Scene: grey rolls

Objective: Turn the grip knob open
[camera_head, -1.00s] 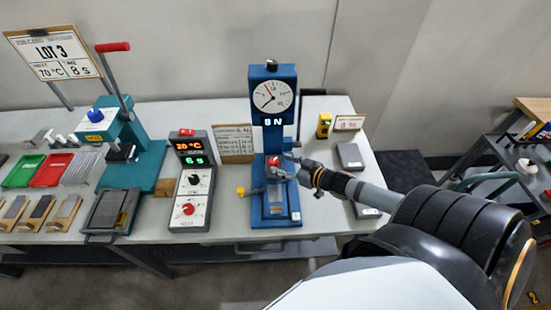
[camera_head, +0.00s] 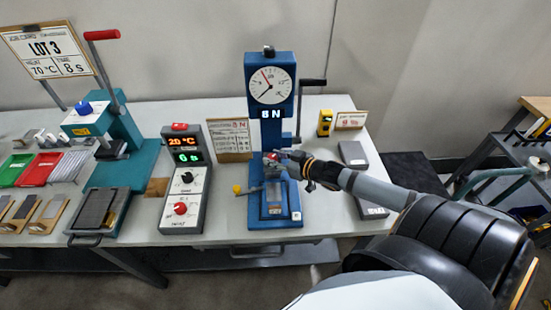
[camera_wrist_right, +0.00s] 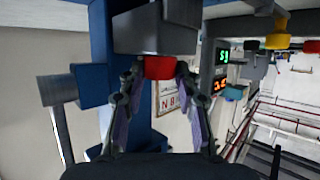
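The blue force tester (camera_head: 255,82) stands upright on the bench with a round dial on top. Its red grip knob (camera_head: 271,156) sits low on the column front, partly hidden by my right gripper (camera_head: 282,157). In the right wrist view the red knob (camera_wrist_right: 159,67) shows under a dark grey block (camera_wrist_right: 155,32). My right gripper (camera_wrist_right: 160,75) has its two fingers on either side of the knob, tips close to it. The fingers look spread, with a slight gap; contact is hard to judge. My left gripper is not in view.
A grey control box (camera_head: 188,185) with lit digits stands left of the tester. A teal press (camera_head: 122,170) and trays are farther left. A black crank handle (camera_head: 312,82) juts from the tester's right side. Grey blocks (camera_head: 353,154) lie to its right.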

